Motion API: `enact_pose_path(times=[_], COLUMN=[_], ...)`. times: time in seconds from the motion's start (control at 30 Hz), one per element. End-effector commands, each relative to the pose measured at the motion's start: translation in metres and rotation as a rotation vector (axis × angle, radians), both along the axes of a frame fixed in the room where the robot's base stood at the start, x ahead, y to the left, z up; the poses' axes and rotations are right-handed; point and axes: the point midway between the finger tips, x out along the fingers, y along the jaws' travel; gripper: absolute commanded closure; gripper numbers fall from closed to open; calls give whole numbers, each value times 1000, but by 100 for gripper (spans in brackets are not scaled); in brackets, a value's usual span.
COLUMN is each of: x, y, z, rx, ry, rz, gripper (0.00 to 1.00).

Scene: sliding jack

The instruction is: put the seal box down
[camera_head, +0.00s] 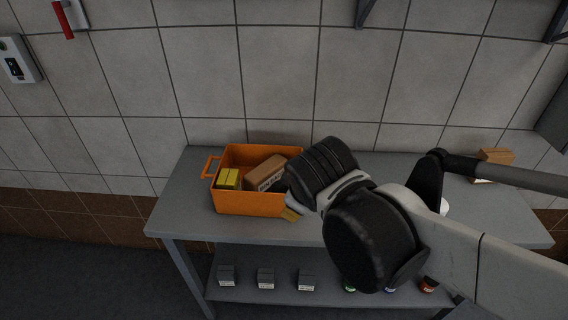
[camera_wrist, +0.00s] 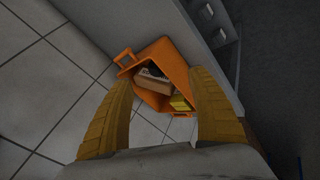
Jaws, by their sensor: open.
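A brown cardboard box with dark print (camera_head: 266,173), likely the seal box, lies tilted inside the orange crate (camera_head: 250,203). In the wrist view the brown box (camera_wrist: 153,85) shows in the crate (camera_wrist: 176,58) beyond my fingers, with nothing gripped. My gripper (camera_wrist: 161,77) is open and empty, its two yellow fingers spread wide. The print on the box is too small to read.
A yellow box (camera_head: 228,179) sits in the crate's left end. The crate stands on a grey table (camera_head: 180,205) against a tiled wall. Another brown box (camera_head: 495,157) is at the table's far right. Several small grey boxes (camera_head: 266,279) and cans stand on the lower shelf.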

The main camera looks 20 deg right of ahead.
Motion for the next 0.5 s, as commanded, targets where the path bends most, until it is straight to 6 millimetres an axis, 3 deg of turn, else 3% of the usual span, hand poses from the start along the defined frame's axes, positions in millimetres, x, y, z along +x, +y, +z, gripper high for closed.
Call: enact_pose_path(times=[0.1, 0.2, 0.5], x=[-32, -47, -55], y=[-11, -12, -11], z=[1, 1, 2], rx=[282, 443, 552], ry=[-33, -51, -60], rz=[-284, -441, -546], gripper=[32, 32, 32])
